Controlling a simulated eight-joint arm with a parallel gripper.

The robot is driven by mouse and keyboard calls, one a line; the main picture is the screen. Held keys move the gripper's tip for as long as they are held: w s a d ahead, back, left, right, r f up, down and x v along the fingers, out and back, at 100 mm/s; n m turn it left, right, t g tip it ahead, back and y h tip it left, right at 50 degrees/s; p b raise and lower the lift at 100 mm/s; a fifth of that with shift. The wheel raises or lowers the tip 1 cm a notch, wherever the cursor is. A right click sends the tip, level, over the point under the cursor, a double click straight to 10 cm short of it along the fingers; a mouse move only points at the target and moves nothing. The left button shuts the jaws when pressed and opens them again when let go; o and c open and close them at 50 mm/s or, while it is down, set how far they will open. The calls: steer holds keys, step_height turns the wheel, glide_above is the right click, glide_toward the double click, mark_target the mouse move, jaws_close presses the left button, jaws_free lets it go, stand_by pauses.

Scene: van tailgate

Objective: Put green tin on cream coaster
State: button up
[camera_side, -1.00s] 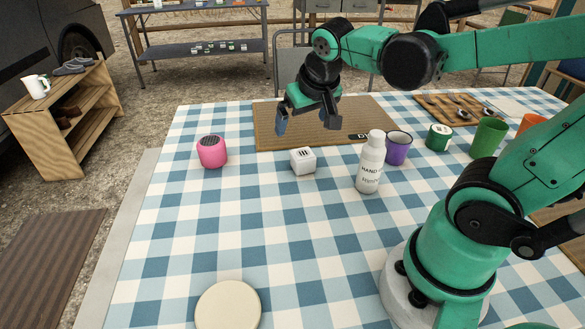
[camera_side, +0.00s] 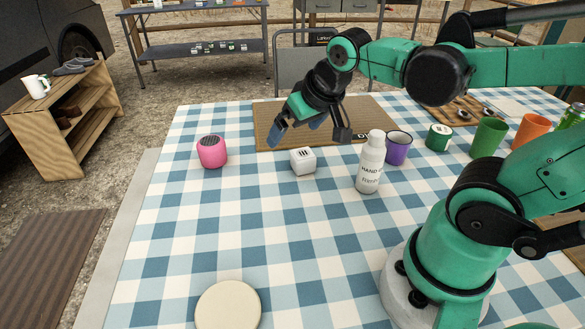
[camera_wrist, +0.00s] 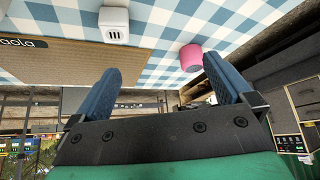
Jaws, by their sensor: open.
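The green tin (camera_side: 438,137) stands on the checked tablecloth at the right, between a purple mug and a green cup. The round cream coaster (camera_side: 228,305) lies flat and bare at the front left of the table. My gripper (camera_side: 306,138) is open and empty above the woven mat, behind the white cube, well left of the tin and far from the coaster. In the wrist view my gripper's blue fingers (camera_wrist: 168,88) are spread with nothing between them. Neither the tin nor the coaster shows in the wrist view.
A white bottle (camera_side: 370,163) and purple mug (camera_side: 397,148) stand left of the tin. A green cup (camera_side: 488,138) and orange cup (camera_side: 532,130) stand to its right. A white cube (camera_side: 303,161) and pink speaker (camera_side: 212,151) stand mid-table. The cloth around the coaster is clear.

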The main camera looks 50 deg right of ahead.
steer(key=d+m+g+h, duration=0.35)
steer(key=d+m, duration=0.55)
steer(key=d, duration=0.5)
steer(key=m+g, duration=0.8)
steer(key=m, duration=0.6)
glide_toward(441, 129)
steer(key=shift+h, duration=0.25)
steer(key=w+f, duration=0.3)
steer(key=s+d+f+m, duration=0.1)
steer(key=s+m+g, duration=0.1)
steer(key=s, duration=0.1)
steer(key=s+d+f+m+g, duration=0.1)
steer(key=s, duration=0.1)
steer(key=shift+s+d+f+y, duration=0.1)
steer(key=shift+d+f+y, duration=0.2)
steer(key=shift+d+y, duration=0.1)
steer(key=shift+m+g, duration=0.25)
steer(key=shift+m, duration=0.05)
steer(key=x, duration=0.4)
steer(key=shift+s+f, duration=0.15)
steer(key=shift+s, duration=0.05)
steer(key=shift+s+d+f, duration=0.3)
steer(key=shift+s+f, duration=0.1)
steer(key=shift+f, duration=0.05)
steer(key=c, duration=1.4)
